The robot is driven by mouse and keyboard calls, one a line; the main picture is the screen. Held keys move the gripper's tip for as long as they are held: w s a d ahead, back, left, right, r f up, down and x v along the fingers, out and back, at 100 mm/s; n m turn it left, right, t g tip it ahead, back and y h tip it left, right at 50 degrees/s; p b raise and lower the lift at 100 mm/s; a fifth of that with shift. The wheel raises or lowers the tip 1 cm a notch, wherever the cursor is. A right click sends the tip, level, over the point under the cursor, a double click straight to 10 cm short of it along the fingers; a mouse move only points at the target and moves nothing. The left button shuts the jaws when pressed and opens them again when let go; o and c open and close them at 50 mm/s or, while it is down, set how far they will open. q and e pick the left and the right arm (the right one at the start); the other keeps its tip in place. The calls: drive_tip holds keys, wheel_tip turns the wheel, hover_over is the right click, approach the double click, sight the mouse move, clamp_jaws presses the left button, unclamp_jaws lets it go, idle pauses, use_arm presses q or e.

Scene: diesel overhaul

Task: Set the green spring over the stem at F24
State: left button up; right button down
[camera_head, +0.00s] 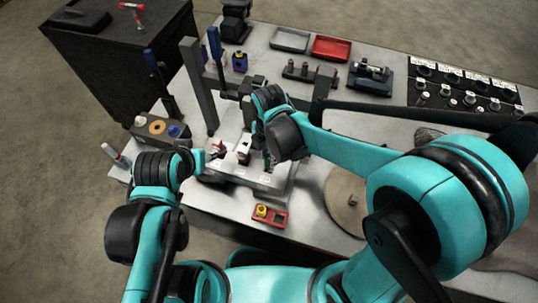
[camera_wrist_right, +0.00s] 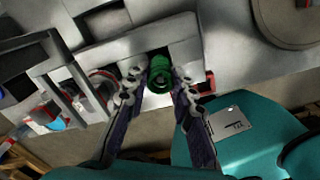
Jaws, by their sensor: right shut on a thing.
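The green spring (camera_wrist_right: 160,75) shows in the right wrist view between the fingertips of my right gripper (camera_wrist_right: 160,88). The gripper is shut on it, over the pale grey block (camera_wrist_right: 205,52). In the head view my right gripper (camera_head: 268,158) points down at the right part of the block on the bench, mostly hidden by my own wrist. The stem at F24 cannot be made out; the spring and fingers cover the spot below. My left gripper (camera_head: 212,153) is at the left end of the block, too small to tell its jaws.
A grey tray (camera_head: 290,39) and a red tray (camera_head: 331,48) lie at the back. A black rack with several parts (camera_head: 465,88) is at the right. A red box with a yellow button (camera_head: 270,215) sits at the front edge. A round disc (camera_head: 346,200) lies right of the block.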

drive_tip(key=shift+f, duration=0.15)
drive_tip(key=shift+f+b, duration=0.45)
drive_tip(key=shift+b, duration=0.1)
drive_tip(key=shift+f, duration=0.1)
drive_tip(key=shift+f+b, duration=0.5)
drive_tip(key=shift+b, duration=0.05)
drive_tip(key=shift+f, duration=0.1)
idle(0.3)
drive_tip(key=shift+f+b, duration=0.5)
drive_tip(key=shift+b, duration=0.05)
idle(0.5)
